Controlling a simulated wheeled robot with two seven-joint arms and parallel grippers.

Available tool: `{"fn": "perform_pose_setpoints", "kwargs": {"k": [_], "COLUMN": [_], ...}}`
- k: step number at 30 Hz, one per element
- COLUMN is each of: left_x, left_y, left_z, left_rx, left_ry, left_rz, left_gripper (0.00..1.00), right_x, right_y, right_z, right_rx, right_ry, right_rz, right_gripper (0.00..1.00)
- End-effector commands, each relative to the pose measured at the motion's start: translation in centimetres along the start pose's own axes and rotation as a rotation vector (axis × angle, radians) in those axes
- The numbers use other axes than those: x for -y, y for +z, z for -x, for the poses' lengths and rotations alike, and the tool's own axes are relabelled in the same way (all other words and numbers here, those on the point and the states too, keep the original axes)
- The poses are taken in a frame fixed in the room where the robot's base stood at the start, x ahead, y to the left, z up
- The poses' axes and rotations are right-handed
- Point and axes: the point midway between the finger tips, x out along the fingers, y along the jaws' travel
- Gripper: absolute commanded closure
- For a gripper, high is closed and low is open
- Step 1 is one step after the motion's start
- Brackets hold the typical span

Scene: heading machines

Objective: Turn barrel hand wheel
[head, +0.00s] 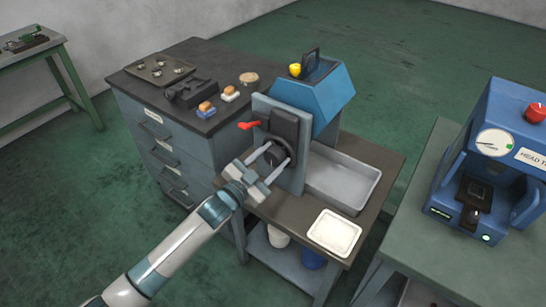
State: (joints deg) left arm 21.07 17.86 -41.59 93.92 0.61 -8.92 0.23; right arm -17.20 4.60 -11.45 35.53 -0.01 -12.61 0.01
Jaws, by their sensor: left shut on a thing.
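The barrel hand wheel (283,144) is a dark ring on the front plate of the blue heading machine (319,91). My left gripper (269,157) is at the wheel, with its two fingers reaching to the wheel's rim. It is shut on the wheel; the exact contact at the fingertips is small and partly hidden. A red lever (248,125) sticks out to the left of the front plate, just above the wheel. My right gripper does not show.
A grey metal tray (372,170) and a white tray (335,232) sit on the machine's bench. A dark drawer cabinet (165,150) stands close on the left. A second blue machine (497,150) with a gauge stands on a table at the right.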

Motion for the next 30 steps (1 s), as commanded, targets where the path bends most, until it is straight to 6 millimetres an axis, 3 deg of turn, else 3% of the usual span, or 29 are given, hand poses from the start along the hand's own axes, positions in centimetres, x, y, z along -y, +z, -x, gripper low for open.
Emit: {"fn": "perform_pose_setpoints", "kwargs": {"k": [7, 8, 10, 23, 30], "left_x": [-0.1, -0.1, -0.1, 0.0, -0.1], "left_y": [0.1, 0.1, 0.1, 0.1, 0.2], "left_z": [0.0, 0.0, 0.0, 0.3, 2.5], "left_rx": [0.003, 0.003, 0.002, 0.001, 0.001], "left_ry": [0.001, 0.001, 0.001, 0.000, 0.001], "left_rz": [0.001, 0.001, 0.001, 0.002, 0.002], "left_gripper": [0.76, 0.51, 0.35, 0.35, 0.35], "right_x": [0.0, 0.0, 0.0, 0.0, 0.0], "right_y": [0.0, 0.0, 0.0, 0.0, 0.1], "right_z": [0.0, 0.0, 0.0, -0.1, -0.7], "right_rx": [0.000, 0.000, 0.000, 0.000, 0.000], "right_ry": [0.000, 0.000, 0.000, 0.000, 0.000], "right_rz": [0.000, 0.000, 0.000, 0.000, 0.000], "right_gripper": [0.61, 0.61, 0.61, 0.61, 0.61]}}
